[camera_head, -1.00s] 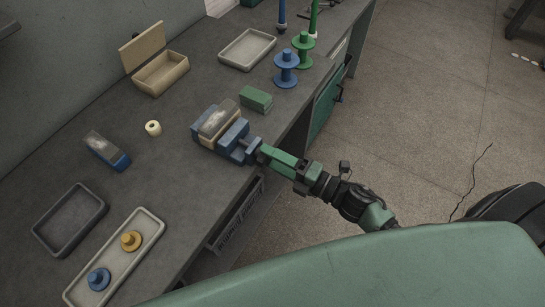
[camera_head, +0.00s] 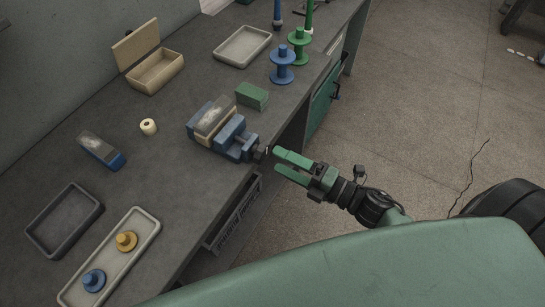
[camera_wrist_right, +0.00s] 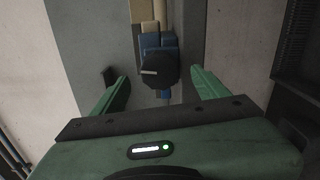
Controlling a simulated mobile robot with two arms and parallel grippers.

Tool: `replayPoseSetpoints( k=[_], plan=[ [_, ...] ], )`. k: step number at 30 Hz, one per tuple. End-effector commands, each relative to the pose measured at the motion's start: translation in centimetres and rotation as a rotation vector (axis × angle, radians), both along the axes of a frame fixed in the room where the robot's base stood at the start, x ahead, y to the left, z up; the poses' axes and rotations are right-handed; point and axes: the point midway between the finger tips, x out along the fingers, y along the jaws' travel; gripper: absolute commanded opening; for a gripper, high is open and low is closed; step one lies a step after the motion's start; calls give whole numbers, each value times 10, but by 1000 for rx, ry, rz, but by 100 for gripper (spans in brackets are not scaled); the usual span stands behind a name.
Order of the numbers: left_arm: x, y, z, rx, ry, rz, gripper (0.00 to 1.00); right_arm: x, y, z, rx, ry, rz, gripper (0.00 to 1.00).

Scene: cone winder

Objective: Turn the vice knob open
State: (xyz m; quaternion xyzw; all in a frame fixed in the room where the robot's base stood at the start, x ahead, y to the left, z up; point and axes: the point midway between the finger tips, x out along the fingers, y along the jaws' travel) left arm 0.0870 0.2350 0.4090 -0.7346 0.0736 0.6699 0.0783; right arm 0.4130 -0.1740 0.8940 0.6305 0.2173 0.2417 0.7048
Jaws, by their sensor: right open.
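The blue vice (camera_head: 230,135) stands at the bench's front edge, with a beige, grey-topped block (camera_head: 214,123) between its jaws. Its dark round knob (camera_head: 262,153) faces out over the edge. In the right wrist view the knob (camera_wrist_right: 158,71) shows end-on, with a pale line mark lying nearly level. My right gripper (camera_head: 275,161) is open just in front of the knob. In the wrist view its green fingers (camera_wrist_right: 160,85) stand wide on either side of the knob, with gaps and no visible contact. My left gripper is not in view.
A green block (camera_head: 252,95) lies behind the vice, near blue (camera_head: 282,66) and green (camera_head: 299,47) spools. A blue-based block (camera_head: 101,150), a small roll (camera_head: 148,126), trays (camera_head: 65,220) and an open box (camera_head: 155,72) occupy the bench.

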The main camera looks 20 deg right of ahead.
Motion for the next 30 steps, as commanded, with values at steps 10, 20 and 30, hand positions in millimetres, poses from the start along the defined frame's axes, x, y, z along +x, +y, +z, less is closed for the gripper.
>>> replayPoseSetpoints(
  k=[10, 20, 30],
  plan=[
    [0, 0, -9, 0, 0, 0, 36, -27, -21, 0, 1, -1, 1, 75],
    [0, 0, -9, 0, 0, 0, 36, -27, -21, 1, 1, -1, 1, 75],
    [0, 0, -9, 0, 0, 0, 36, -20, -37, -32, 51, 97, -77, 75]
  ],
)
